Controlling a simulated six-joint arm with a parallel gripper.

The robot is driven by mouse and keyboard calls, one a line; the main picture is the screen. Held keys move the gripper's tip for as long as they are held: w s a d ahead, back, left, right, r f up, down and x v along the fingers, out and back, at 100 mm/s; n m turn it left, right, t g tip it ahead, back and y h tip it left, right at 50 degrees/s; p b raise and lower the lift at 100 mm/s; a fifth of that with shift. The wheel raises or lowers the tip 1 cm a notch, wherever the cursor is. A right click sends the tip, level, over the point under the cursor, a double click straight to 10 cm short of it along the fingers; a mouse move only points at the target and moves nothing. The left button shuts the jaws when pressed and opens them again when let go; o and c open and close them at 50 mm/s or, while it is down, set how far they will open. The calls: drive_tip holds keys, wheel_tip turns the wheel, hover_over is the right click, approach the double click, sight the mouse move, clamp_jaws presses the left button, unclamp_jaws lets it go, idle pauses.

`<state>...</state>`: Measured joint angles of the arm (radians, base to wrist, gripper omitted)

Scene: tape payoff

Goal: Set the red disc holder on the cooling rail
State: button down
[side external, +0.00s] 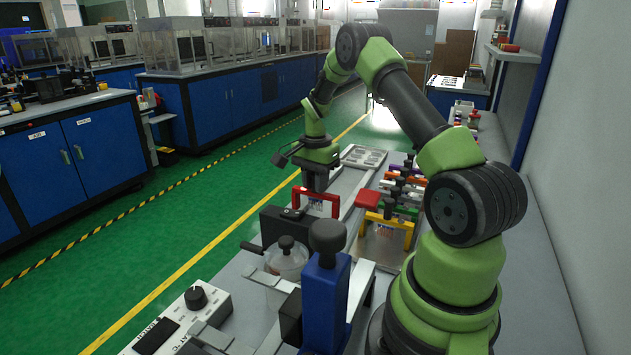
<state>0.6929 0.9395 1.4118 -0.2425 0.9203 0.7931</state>
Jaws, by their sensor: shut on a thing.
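The red disc holder (334,199) is an arch-shaped red frame with pale discs under it. It is in the middle of the side external view. My gripper (316,188) points down and is shut on its top bar; the fingers are small and partly dark against it. The holder appears upright, over or on a pale metal surface; I cannot tell whether its base touches. I cannot tell for sure which part is the cooling rail. A long metal plate with round recesses (364,155) lies behind the holder.
A yellow holder (408,228) and several coloured holders (408,190) stand right of my gripper, with a red block (368,198) beside them. In front are a black box (275,224), a clear vessel (288,262), a blue device (327,300) and a hotplate (160,327).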

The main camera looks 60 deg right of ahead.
drive_tip(key=shift+f, duration=0.3)
drive_tip(key=shift+c, duration=1.6)
unclamp_jaws()
drive_tip(key=shift+r, duration=0.1)
drive_tip(key=shift+r, duration=3.4)
